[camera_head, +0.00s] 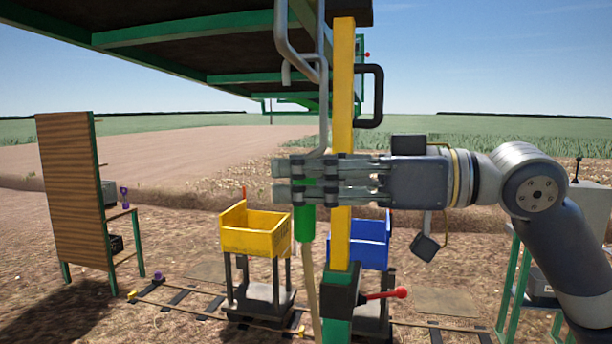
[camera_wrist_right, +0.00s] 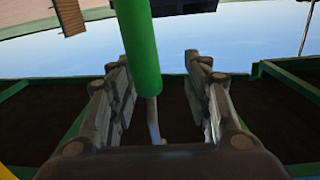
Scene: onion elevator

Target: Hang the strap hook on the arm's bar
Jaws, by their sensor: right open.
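The strap hook has a green handle (camera_head: 305,222), a grey rod (camera_head: 323,125) rising from it and a curved tip (camera_head: 286,74) at the top. The tip overlaps the bent grey bar (camera_head: 281,30) under the dark canopy; I cannot tell whether it rests on it. A pale strap (camera_head: 311,280) hangs below the handle. My right gripper (camera_head: 282,180) reaches in from the right across the handle, open. In the right wrist view, the green handle (camera_wrist_right: 138,45) lies between the open fingers (camera_wrist_right: 165,95), nearer the left one. My left gripper is out of view.
A yellow post (camera_head: 343,110) stands close behind my right gripper, with a black handle (camera_head: 376,95) and a red-knobbed lever (camera_head: 400,292). A yellow bin (camera_head: 255,237) and a blue bin (camera_head: 372,245) stand on carts. A wooden panel (camera_head: 68,190) is at left.

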